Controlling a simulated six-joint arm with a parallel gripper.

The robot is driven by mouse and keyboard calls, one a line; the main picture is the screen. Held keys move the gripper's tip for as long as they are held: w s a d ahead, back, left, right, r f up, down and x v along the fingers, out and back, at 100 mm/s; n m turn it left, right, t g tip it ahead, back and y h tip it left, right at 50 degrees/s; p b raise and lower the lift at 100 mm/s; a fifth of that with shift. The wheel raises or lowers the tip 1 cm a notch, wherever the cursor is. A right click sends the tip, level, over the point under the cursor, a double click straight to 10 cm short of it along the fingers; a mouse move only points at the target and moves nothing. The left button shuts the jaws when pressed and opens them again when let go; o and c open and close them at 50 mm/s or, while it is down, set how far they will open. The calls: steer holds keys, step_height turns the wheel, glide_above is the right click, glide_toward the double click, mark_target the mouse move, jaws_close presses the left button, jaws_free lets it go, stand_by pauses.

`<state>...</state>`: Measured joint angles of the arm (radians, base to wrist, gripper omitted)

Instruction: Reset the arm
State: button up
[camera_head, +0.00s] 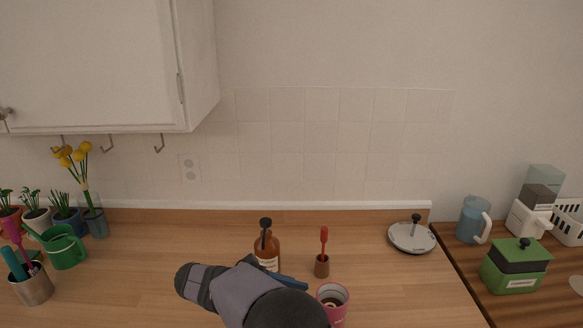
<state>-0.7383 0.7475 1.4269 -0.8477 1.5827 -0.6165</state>
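My arm (245,292) shows at the bottom centre as dark grey, rounded links, bent over the wooden counter (150,270). I cannot make out any gripper fingers, so its state and whether it holds anything do not show. A dark blue piece (290,282) sticks out at the right behind the arm; I cannot tell what it belongs to.
Close to the arm stand a brown pump bottle (267,250), partly hidden by it, a pink mug (333,303) and a red brush in a small brown holder (322,266). A round lid (412,238) lies farther right. The upper cabinet (90,65) hangs at left.

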step_height(320, 180, up, 6)
steer(key=s+d+m+y+p, duration=0.1)
steer(key=s+m+y+p, duration=0.1)
steer(key=m+y+p, duration=0.3)
steer(key=s+d+f+m+g+y+b, duration=0.1)
steer(key=s+d+f+m+y+b, duration=0.2)
steer(key=s+d+f+m, duration=0.3)
steer(key=s+d+f+m+g+y+b, duration=0.2)
steer(key=s+d+f+m+b, duration=0.3)
steer(key=s+f, duration=0.4)
steer(key=s+d+m+y, duration=0.1)
steer(key=s+m, duration=0.1)
steer(key=s, duration=0.1)
steer(key=shift+s+f+m, duration=0.15)
steer(key=shift+f+m, duration=0.05)
steer(key=shift+m, duration=0.1)
